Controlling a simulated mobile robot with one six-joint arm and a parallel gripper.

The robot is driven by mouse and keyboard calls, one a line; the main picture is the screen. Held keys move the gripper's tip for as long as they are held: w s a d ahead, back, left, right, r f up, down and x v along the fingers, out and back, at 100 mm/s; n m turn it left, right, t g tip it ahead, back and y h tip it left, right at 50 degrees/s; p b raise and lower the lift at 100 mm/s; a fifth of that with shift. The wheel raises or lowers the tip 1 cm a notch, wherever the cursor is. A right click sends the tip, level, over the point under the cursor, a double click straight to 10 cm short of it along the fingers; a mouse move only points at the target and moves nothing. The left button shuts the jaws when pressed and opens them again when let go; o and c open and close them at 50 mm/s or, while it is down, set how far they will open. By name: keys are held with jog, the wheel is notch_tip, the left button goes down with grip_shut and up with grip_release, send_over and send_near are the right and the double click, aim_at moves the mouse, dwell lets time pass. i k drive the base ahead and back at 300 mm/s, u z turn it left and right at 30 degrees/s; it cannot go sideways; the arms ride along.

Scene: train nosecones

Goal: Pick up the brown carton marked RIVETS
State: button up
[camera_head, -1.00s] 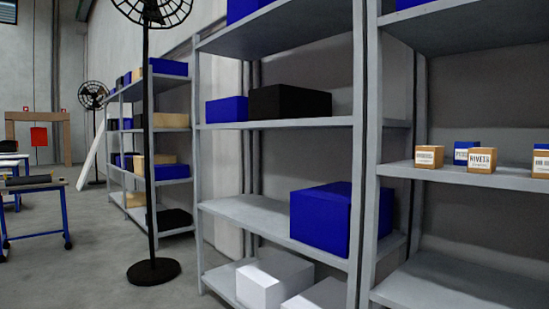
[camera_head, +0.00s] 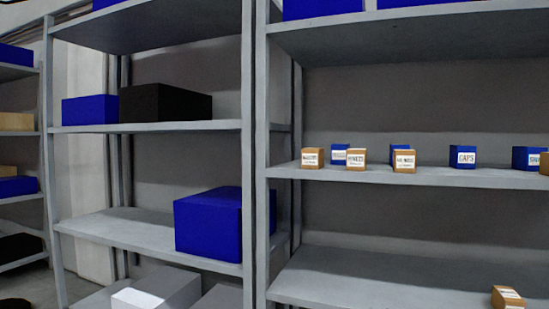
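The brown carton marked RIVETS (camera_head: 356,160) stands upright near the front edge of the middle shelf (camera_head: 430,177) in the right-hand rack. Its white label faces me, though the print is small and blurred. A blue carton (camera_head: 339,154) stands just behind it to the left, and a similar brown carton (camera_head: 313,159) is further left. Another brown carton (camera_head: 404,161) stands to its right with a gap between. My gripper is not in view.
A blue CAPS carton (camera_head: 463,156) and other small cartons stand further right on that shelf. A brown carton (camera_head: 508,298) sits on the shelf below. A grey upright (camera_head: 256,150) separates this rack from the left one, which holds a large blue box (camera_head: 208,225).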

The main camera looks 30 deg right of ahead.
aim_at(356, 158)
jog(key=z, duration=1.05)
jog(key=i, duration=0.6)
jog(key=u, duration=0.05)
